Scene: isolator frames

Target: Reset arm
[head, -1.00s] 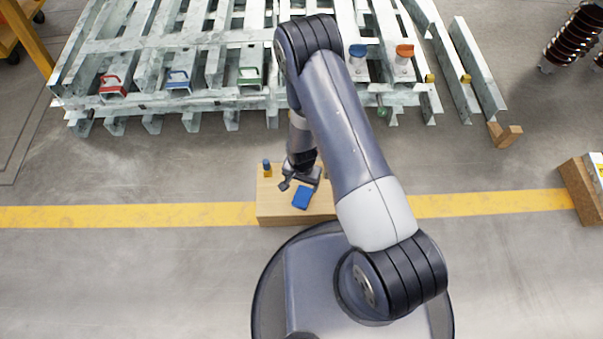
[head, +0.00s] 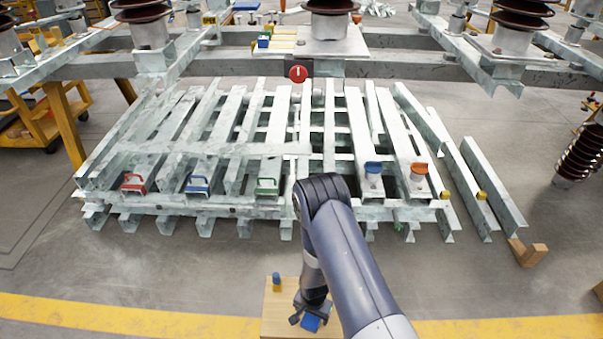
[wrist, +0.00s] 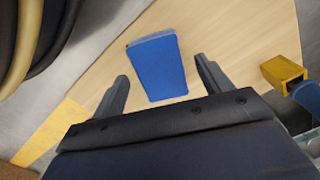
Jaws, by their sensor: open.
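My arm reaches down in the head view to a small wooden board or box on the floor (head: 275,322). My gripper (head: 311,314) is low over it, near a blue block (head: 310,324). In the wrist view my gripper (wrist: 160,85) is open, with its two dark fingers apart. The blue block (wrist: 158,66) lies on the wood between and beyond the fingertips, and nothing is held.
A small blue-topped piece (head: 276,281) stands on the wood at left. A yellow piece (wrist: 283,72) is right of my gripper in the wrist view. A galvanized steel frame stack (head: 190,150) with red, blue and green handles stands beyond. A red knob (head: 298,74) is farther back.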

